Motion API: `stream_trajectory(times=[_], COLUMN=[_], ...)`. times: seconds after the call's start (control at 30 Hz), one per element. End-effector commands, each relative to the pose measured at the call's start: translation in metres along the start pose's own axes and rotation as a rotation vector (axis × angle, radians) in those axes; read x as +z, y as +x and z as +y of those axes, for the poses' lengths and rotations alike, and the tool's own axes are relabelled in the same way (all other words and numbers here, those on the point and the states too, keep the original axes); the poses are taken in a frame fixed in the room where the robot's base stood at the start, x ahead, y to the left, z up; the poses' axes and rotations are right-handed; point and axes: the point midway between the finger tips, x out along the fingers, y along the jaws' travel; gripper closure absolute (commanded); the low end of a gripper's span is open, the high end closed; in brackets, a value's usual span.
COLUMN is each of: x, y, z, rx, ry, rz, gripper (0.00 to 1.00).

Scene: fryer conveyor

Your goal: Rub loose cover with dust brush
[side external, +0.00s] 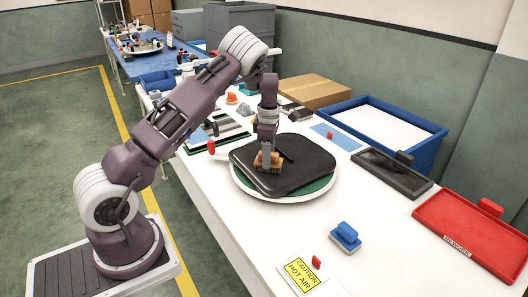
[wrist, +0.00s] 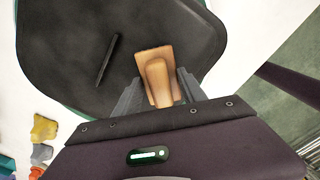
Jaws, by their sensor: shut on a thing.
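The dust brush (wrist: 155,62) is a tan wooden block with a rounded handle. My gripper (wrist: 160,90) is shut on its handle in the wrist view. The brush also shows in the side external view (side external: 268,161), low over the loose cover (side external: 303,163), a black, round-cornered sheet. The brush appears to rest on the cover's left part, but its underside is hidden, so contact is not certain. The cover fills much of the upper wrist view (wrist: 65,55). It lies on a round white-rimmed, green-topped disc (side external: 322,194). A thin dark bar (wrist: 107,60) lies on the cover.
A blue stamp-like block (side external: 345,236) and a yellow caution card (side external: 302,274) are at the near edge. A black tray (side external: 392,174), a red tray (side external: 470,238) and a blue-walled bin (side external: 425,155) stand right. Bare white table lies between the disc and the trays.

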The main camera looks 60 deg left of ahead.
Motion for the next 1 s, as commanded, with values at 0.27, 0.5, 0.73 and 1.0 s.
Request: stream_trajectory(times=[0.27,0.5,0.73,1.0], x=[0.019,0.02,0.02,0.02], y=[0.0,-0.027,-0.048,-0.072], z=[-0.018,-0.02,-0.019,-0.019], rx=[-0.002,0.0,0.001,0.001], ry=[0.002,0.001,0.0,0.001], rz=[-0.001,-0.002,-0.002,-0.002], gripper=[0.89,0.89,0.89,0.89])
